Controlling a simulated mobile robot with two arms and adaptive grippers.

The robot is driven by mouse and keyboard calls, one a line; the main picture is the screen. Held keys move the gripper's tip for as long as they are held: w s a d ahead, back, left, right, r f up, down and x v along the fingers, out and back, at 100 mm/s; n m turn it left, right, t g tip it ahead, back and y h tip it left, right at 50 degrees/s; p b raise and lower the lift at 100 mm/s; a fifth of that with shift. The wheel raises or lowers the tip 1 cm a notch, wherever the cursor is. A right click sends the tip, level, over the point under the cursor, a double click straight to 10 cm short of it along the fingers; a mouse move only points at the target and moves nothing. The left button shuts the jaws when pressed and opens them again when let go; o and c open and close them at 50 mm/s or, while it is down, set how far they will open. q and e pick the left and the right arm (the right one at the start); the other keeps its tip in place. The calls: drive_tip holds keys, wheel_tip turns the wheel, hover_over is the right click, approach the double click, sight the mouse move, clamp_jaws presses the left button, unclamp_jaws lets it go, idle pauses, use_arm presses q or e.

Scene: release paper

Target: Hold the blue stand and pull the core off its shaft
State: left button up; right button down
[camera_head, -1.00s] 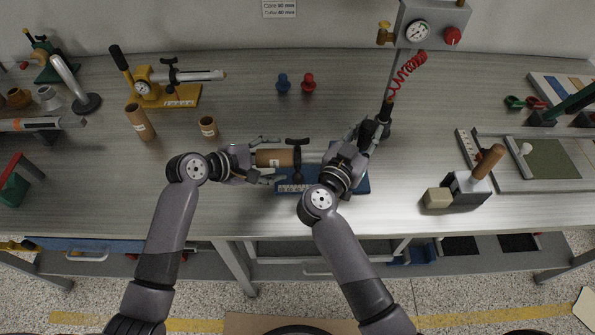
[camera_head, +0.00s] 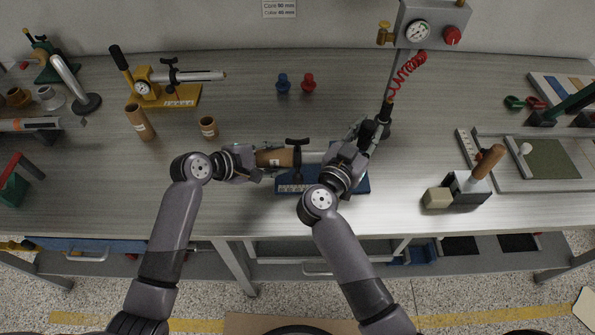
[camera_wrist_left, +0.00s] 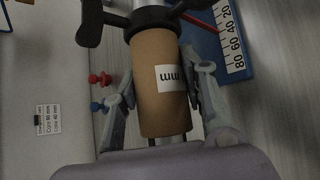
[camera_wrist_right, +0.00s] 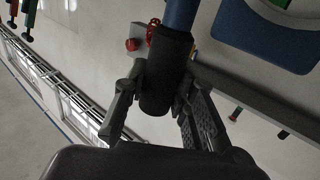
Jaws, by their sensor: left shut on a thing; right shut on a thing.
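The brown cardboard core (camera_head: 268,158) lies level on the shaft (camera_head: 313,157) of the blue stand (camera_head: 290,188). It also shows in the left wrist view (camera_wrist_left: 158,60) with a white label, its far end against a black collar with dark knobs. My left gripper (camera_head: 262,161) is shut on the core, one finger on each side. My right gripper (camera_head: 357,148) is shut at the stand's right end. In the right wrist view its fingers flank a black grip (camera_wrist_right: 165,75) on a blue bar (camera_wrist_right: 181,14). The right arm hides part of the stand.
A short core (camera_head: 208,127) and a taller one (camera_head: 139,120) stand to the left. A yellow stand (camera_head: 175,97) is behind them. Blue (camera_head: 283,84) and red (camera_head: 308,83) knobs stand at the back. A gauge post with a red coil (camera_head: 408,68) rises behind my right gripper.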

use_arm(q)
drive_tip(key=c, duration=0.4)
drive_tip(key=shift+s+a+f, duration=0.1)
drive_tip(key=shift+a+f, duration=0.05)
drive_tip(key=shift+a, duration=6.9)
drive_tip(key=shift+r, duration=0.2)
